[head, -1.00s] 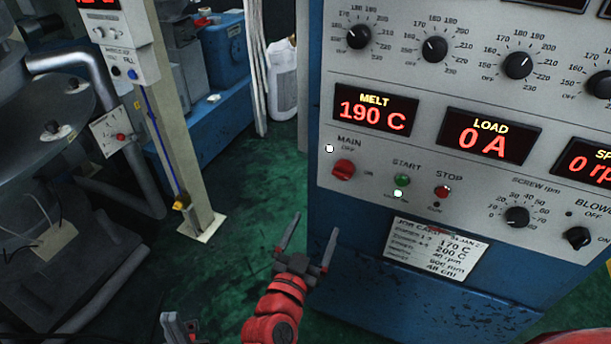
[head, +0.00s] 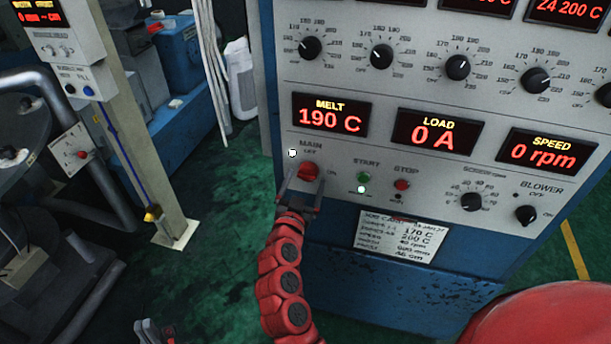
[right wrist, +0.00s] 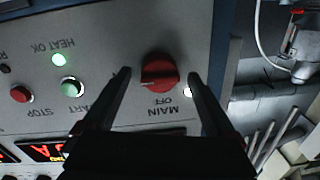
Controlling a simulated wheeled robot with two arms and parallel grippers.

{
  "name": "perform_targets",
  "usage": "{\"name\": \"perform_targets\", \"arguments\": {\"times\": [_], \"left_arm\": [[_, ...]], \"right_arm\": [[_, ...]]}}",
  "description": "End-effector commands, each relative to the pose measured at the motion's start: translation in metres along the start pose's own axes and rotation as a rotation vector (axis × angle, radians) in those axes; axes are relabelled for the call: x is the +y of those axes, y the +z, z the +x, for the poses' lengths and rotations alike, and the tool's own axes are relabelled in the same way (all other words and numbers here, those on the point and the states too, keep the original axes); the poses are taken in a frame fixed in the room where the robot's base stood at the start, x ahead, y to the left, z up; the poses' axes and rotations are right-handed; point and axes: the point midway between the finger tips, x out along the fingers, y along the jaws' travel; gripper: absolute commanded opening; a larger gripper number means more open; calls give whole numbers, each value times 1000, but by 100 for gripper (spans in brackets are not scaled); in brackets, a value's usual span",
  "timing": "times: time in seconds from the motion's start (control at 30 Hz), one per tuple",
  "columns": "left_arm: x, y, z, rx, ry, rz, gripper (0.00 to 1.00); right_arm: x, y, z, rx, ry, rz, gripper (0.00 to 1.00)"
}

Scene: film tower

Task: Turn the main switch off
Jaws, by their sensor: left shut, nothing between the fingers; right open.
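The red main switch knob (head: 308,171) is on the grey control panel, under the MAIN and OFF labels, with ON to its right. In the right wrist view, upside down, the knob (right wrist: 160,72) shows a pale mark pointing left, towards the START side. My right gripper (head: 302,188) is open at the knob. Its fingers (right wrist: 159,76) stand on either side of the knob, with gaps visible; whether they touch it cannot be told. My left gripper (head: 156,329) is shut and empty at the bottom edge of the head view, far from the panel.
A white lamp (head: 292,153) is lit beside the switch. The green START button (head: 364,177) and red STOP button (head: 402,185) are close to the right. The screw speed knob (head: 471,201) and blower knob (head: 526,215) are further right.

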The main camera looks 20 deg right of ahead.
Motion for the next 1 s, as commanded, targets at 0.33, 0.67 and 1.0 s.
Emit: {"name": "perform_targets", "arguments": {"times": [0.33,0.67,1.0], "left_arm": [[0,-1,3,0,0,0,0],[0,0,3,0,0,0,0],[0,0,3,0,0,0,0]], "right_arm": [[0,0,12,0,-2,0,91],[0,0,12,0,-2,-1,48],[0,1,12,0,0,-4,8]]}}
